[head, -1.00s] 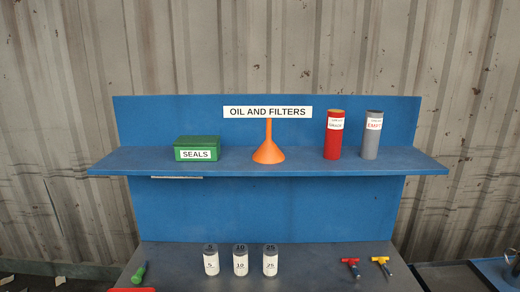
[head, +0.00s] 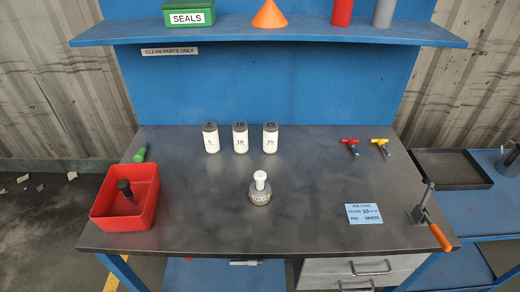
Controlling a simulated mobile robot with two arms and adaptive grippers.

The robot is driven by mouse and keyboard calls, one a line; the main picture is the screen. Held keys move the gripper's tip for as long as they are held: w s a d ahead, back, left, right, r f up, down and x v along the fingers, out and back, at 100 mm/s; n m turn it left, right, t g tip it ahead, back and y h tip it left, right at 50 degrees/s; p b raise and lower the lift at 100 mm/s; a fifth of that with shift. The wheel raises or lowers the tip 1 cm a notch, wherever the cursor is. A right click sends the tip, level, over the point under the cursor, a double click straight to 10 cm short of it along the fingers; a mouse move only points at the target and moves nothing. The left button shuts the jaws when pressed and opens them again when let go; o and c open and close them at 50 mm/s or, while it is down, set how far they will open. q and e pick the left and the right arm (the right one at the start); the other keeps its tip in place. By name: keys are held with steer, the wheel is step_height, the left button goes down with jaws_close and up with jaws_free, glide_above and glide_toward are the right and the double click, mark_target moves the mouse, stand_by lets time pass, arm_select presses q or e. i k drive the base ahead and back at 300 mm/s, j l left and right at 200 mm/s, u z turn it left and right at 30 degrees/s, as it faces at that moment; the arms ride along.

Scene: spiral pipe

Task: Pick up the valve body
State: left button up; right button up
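The likely valve body (head: 260,190) is a small round grey metal piece with a white cap or plug on top. It stands upright near the middle front of the grey workbench (head: 310,225) in the head view. Bare tabletop surrounds it. Neither of my grippers shows in the head view.
A red bin (head: 113,213) with a dark-topped part in it stands at left. Several labelled canisters (head: 240,138) stand behind. Red (head: 350,146) and yellow (head: 381,146) T-handle tools, a blue card (head: 363,214) and an orange-handled clamp (head: 430,220) are right. A shelf (head: 270,33) overhangs the back.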

mark_target(262, 199)
steer(key=k+l+u, duration=0.25)
steer(key=l+u, duration=0.15)
steer(key=k+l+u, duration=0.35)
steer(key=l, duration=0.15)
steer(key=k+l+u, duration=0.4)
steer(key=i+j, duration=0.05)
